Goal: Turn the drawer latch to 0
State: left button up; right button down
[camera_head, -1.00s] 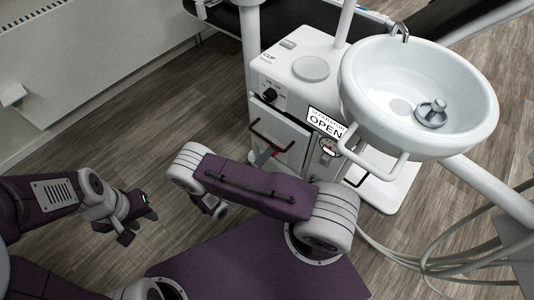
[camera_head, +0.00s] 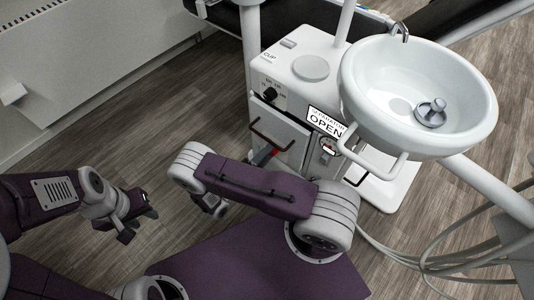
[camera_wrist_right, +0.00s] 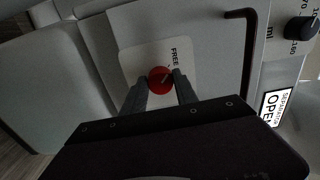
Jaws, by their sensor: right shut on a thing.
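The drawer latch is a red round knob (camera_wrist_right: 158,76) on a pale plate (camera_wrist_right: 137,50) marked FREE in the right wrist view. A light mark shows on the knob's upper right, toward the word. No 0 mark can be read. My right gripper (camera_wrist_right: 162,82) has a finger on each side of the knob and is shut on it. In the head view, the red knob (camera_head: 274,152) is a small patch on the drawer front, mostly hidden by my right gripper and forearm. My left gripper (camera_head: 141,217) is open and empty over the floor at the left.
A black dial (camera_head: 270,94) and an OPEN sign (camera_head: 325,124) are on the cabinet. A white basin (camera_head: 385,75) overhangs it at the right, with hoses below. The floor at left is clear.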

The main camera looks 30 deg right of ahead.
jog(key=c, duration=1)
grip_release()
jog(key=shift+o, duration=0.2)
jog(key=shift+a, duration=0.15)
jog(key=p+v, duration=0.1)
jog(key=v, duration=0.7)
jog(key=shift+s+a, duration=0.2)
jog(key=shift+a, duration=0.15)
